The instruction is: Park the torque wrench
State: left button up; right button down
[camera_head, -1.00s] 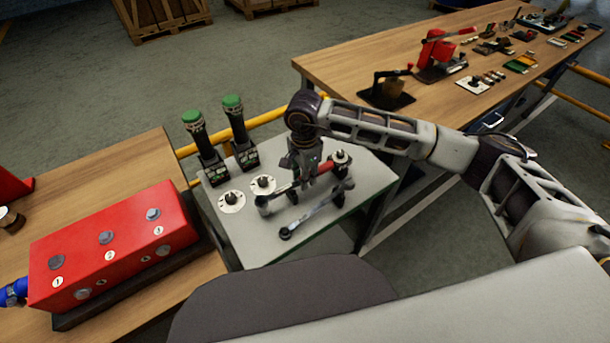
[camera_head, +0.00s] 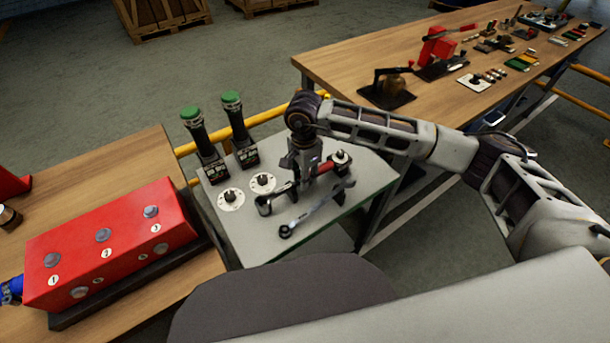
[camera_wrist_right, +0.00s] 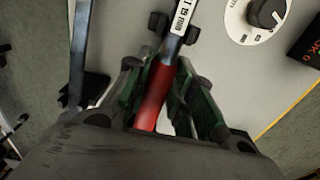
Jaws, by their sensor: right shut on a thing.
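The torque wrench (camera_head: 326,167) has a red handle and a dark shaft. It lies across the small grey table, over dark supports. My right gripper (camera_head: 308,178) points down and is shut on the red handle. In the right wrist view the red handle (camera_wrist_right: 154,96) is between the fingers of my right gripper (camera_wrist_right: 160,90). There, the shaft with a white "19" label (camera_wrist_right: 181,17) passes a black cradle (camera_wrist_right: 172,27); I cannot tell whether it is fully seated. My left gripper is not in view.
A silver wrench (camera_head: 316,208) lies in front of the torque wrench. Two round dials (camera_head: 231,199) and two green-topped black tools (camera_head: 238,130) are at the left of the grey table (camera_head: 330,225). A red numbered box (camera_head: 110,245) stands on the left bench.

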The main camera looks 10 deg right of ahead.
jog(key=c, duration=1.1)
grip_release()
jog(key=shift+c, duration=0.2)
jog(key=shift+f, duration=0.1)
notch_tip(320, 180, up, 12)
jog(key=shift+a, duration=0.1)
